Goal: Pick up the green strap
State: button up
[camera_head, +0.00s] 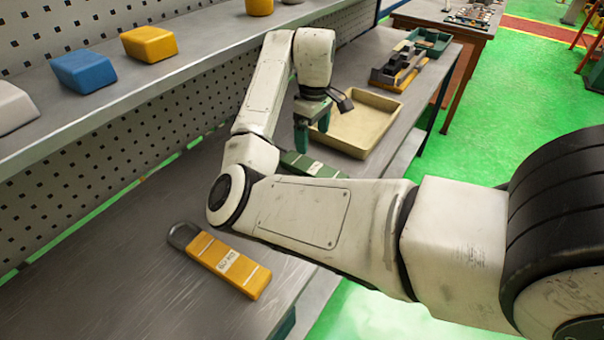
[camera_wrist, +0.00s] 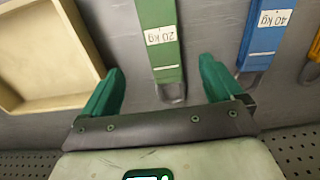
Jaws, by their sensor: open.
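The green strap (camera_head: 302,163) lies on the grey bench in the head view, partly hidden by my arm. In the wrist view the green strap (camera_wrist: 157,38) has a white "20 kg" label, a white stripe and a grey metal loop at its near end. My gripper (camera_head: 311,136) hangs over the bench near the green strap, pointing down. In the wrist view my gripper (camera_wrist: 161,75) is open, with its two green fingers apart. The strap's loop end shows between the fingers, and nothing is held.
A blue strap (camera_wrist: 262,35) marked "40 kg" lies to the right in the wrist view. A yellow strap (camera_head: 228,264) lies nearer on the bench. A beige tray (camera_head: 395,104) stands beyond the gripper. A shelf (camera_head: 130,82) with coloured blocks runs along the perforated wall.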

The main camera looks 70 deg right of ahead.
aim_at(309, 164)
jog(key=f, duration=0.7)
jog(key=w+f+p, duration=0.1)
jog(key=f, duration=0.3)
jog(key=shift+a, duration=0.1)
jog(key=c, duration=1.3)
jog(key=shift+c, duration=0.2)
jog(key=shift+r, duration=0.2)
